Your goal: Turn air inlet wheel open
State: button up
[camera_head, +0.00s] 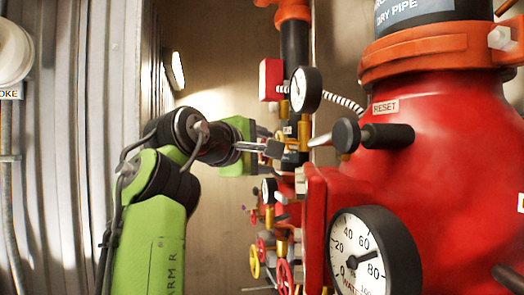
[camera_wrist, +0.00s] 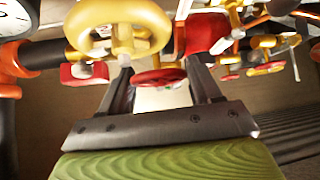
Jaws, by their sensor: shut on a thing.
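In the wrist view, my gripper (camera_wrist: 159,64) has one finger on each side of a small red wheel (camera_wrist: 160,77) and is shut on it. No label shows whether this is the air inlet wheel. A larger yellow wheel (camera_wrist: 120,12) sits just above and left, close to the left finger. In the head view, my gripper (camera_head: 268,147) reaches right into the pipework left of the big red valve body. The wheel it holds cannot be made out there.
The red valve body (camera_head: 450,150) and a large gauge (camera_head: 358,258) fill the right. A small gauge (camera_head: 305,90) and a black-knobbed lever (camera_head: 346,135) stand near my gripper. More wheels, one yellow (camera_head: 254,262), sit below. A ribbed wall (camera_head: 60,130) is left.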

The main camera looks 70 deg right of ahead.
jog(key=o, duration=0.9)
jog(key=b+v, duration=0.1)
jog(key=v, duration=1.4)
jog(key=shift+w+a, duration=0.15)
jog(key=shift+a, duration=0.25)
jog(key=shift+o, duration=0.3)
